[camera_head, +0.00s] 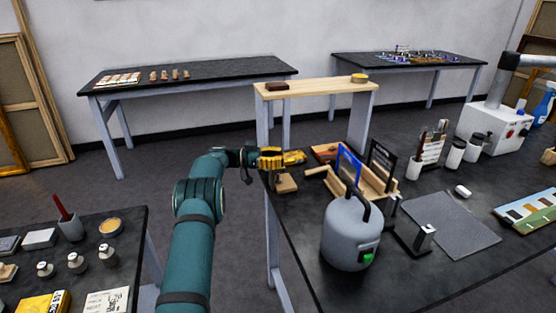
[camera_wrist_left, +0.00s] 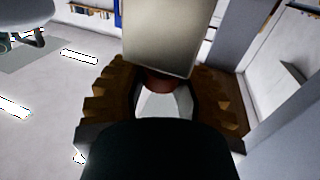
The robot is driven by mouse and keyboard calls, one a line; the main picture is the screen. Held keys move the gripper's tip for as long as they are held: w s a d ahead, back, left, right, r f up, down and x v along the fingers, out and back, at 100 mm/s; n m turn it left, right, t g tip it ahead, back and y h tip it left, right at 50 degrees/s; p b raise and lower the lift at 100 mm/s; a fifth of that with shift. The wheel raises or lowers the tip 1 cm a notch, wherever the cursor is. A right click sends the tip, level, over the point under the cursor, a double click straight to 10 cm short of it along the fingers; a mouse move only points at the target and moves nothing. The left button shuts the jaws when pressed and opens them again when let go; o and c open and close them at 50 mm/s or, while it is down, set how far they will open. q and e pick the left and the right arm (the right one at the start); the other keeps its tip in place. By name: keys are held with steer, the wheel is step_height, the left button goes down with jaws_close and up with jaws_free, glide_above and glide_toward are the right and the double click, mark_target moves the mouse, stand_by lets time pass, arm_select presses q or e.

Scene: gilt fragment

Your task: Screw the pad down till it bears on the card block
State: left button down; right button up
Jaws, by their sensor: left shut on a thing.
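A reddish-brown piece (camera_wrist_left: 158,83) and a pale round part (camera_wrist_left: 163,105) show there. A cream block (camera_wrist_left: 170,38) stands just beyond the fingertips. In the head view a small wooden piece (camera_head: 286,184) sits right below the gripper. I cannot tell the pad or the card block apart with certainty. My right gripper is out of view.
A wooden rack (camera_head: 367,188) with upright blue and black panels stands to the right, and a grey canister (camera_head: 349,236) nearer. A light wooden shelf (camera_head: 315,88) stands behind. Bare floor separates the left side table (camera_head: 128,246).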

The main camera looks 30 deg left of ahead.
arm_select(q)
steer(key=shift+g, duration=0.3)
stand_by(0.4)
steer(key=c, duration=0.6)
jaws_free()
steer(key=shift+d, duration=0.1)
steer(key=shift+r, duration=0.1)
step_height(320, 180, up, 10)
steer(key=shift+f, duration=0.1)
steer(key=shift+c, duration=0.3)
